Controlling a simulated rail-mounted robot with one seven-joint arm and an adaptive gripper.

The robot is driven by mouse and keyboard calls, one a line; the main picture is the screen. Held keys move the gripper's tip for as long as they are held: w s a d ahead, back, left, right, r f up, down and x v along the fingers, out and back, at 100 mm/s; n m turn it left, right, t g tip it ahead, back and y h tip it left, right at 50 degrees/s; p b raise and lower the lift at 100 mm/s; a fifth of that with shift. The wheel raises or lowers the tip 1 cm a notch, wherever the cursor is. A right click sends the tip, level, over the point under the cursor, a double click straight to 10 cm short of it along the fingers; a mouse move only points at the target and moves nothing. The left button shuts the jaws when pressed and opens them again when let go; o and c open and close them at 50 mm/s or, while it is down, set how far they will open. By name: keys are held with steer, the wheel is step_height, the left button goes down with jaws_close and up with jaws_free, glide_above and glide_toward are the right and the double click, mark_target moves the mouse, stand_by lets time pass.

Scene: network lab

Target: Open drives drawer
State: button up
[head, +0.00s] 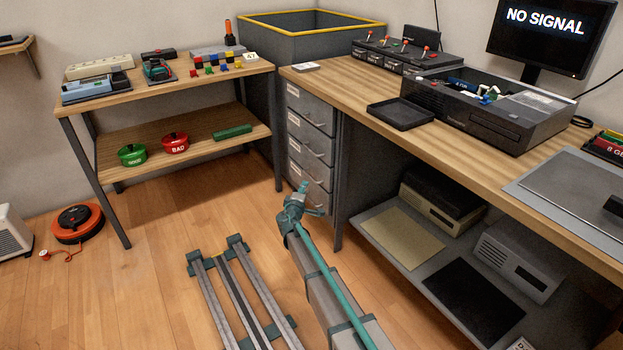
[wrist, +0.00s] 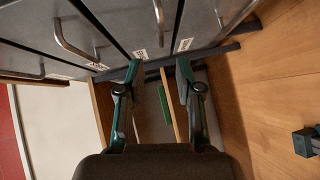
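A grey drawer cabinet (head: 310,150) stands under the left end of the workbench, with several stacked drawers that all look shut. Each has a bar handle and a small white label. The labels are too small to read, so I cannot tell which is the drives drawer. My gripper (head: 303,192) is in front of the lower drawers in the head view. In the wrist view my gripper (wrist: 160,68) has its two fingers apart with nothing between them. Drawer fronts and a curved handle (wrist: 75,42) show beyond and left of the fingers. The fingers are apart from the handles.
The workbench (head: 350,80) holds a black tray (head: 401,114) and an open computer case (head: 480,110). A workbench leg (head: 338,190) stands right of the drawers. A shelf table (head: 190,140) stands left.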

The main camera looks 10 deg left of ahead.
steer(key=w+d+f+b, duration=0.1)
steer(key=w+b, duration=0.1)
steer(key=w, duration=0.8)
steer(key=shift+w+f, duration=0.2)
steer(key=shift+f, duration=0.15)
steer(key=shift+d, duration=0.1)
jaws_close()
